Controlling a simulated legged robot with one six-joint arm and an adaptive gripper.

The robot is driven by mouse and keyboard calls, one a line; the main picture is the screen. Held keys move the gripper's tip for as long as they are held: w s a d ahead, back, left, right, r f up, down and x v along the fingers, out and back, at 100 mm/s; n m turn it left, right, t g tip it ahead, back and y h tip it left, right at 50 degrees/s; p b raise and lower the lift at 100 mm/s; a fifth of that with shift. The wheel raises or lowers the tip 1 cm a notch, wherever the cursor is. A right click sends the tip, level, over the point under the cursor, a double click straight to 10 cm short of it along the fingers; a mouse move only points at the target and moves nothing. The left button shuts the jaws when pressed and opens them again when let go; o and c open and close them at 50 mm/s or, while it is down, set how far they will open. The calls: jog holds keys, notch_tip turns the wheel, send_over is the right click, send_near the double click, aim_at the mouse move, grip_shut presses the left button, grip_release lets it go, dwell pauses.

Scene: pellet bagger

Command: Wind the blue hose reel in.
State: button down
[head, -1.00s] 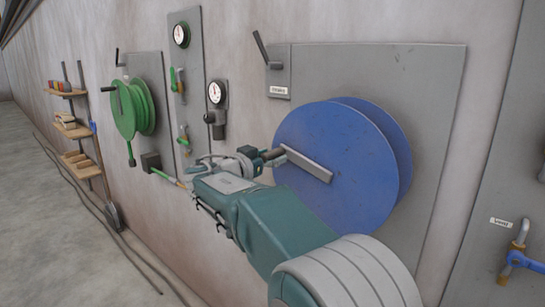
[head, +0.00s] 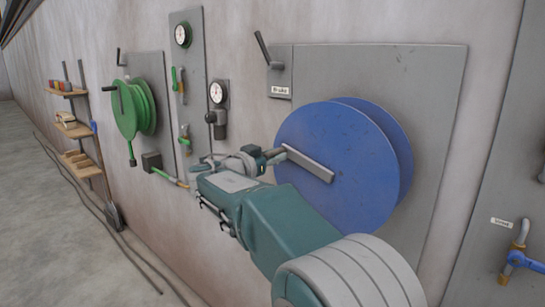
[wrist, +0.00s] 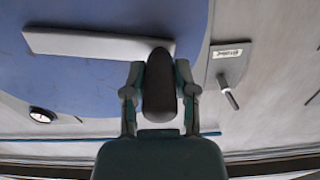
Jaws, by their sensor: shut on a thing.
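The blue hose reel (head: 335,165) is mounted on a grey wall panel. A flat grey crank arm (head: 308,166) reaches left from near its middle. My gripper (head: 262,157) is at the crank's outer left end. In the wrist view, my gripper (wrist: 159,98) is shut on the dark crank handle (wrist: 159,85), with a finger on each side. The crank arm also shows in the wrist view (wrist: 90,44), running left from the handle across the blue reel (wrist: 100,80). The handle's far part is hidden by my gripper in the head view.
A lever (head: 263,47) on a labelled plate is above left of the reel. A green reel (head: 134,108), gauges (head: 183,35) and a shelf (head: 72,125) are further left. A blue-handled tap (head: 520,260) is at lower right. The floor (head: 30,200) at left is mostly clear.

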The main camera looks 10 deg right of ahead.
jog(key=shift+r, duration=0.25)
